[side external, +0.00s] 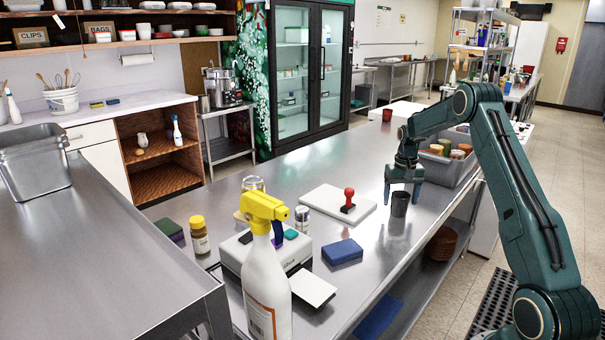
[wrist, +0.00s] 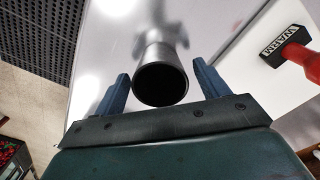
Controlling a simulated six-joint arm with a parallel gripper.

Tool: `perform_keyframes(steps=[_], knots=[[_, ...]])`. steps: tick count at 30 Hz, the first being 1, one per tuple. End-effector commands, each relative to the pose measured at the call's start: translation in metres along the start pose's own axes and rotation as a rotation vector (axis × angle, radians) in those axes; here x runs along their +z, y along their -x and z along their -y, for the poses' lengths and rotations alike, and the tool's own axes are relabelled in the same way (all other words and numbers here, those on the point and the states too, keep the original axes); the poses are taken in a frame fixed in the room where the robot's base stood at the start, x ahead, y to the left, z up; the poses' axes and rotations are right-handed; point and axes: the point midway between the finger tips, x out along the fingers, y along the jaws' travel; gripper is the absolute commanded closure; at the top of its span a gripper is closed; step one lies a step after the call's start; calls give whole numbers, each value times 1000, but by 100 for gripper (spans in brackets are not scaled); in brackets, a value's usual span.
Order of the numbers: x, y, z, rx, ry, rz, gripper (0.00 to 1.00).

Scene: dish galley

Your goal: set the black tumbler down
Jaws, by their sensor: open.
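The black tumbler (side external: 400,204) stands upright on the steel counter (side external: 300,184) in the side view, near the counter's front edge. In the wrist view the tumbler (wrist: 161,82) shows its dark open mouth between the two fingers. My gripper (side external: 403,199) is open and points down at the tumbler. In the wrist view the gripper (wrist: 160,80) has a finger on each side, with a visible gap between each finger and the tumbler.
A white board (side external: 322,203) with a red-handled stamp (side external: 348,201) lies left of the tumbler. A grey bin (side external: 443,169) of containers stands behind it. A blue sponge (side external: 342,252) and a spray bottle (side external: 264,275) are nearer the camera. Bare counter lies between sponge and tumbler.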

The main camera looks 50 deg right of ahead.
Motion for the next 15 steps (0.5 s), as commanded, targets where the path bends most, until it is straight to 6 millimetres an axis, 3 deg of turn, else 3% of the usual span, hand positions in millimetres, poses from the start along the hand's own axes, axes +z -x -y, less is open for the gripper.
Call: perform_keyframes(steps=[15], knots=[[0, 81, 0, 0, 0, -3, 26]])
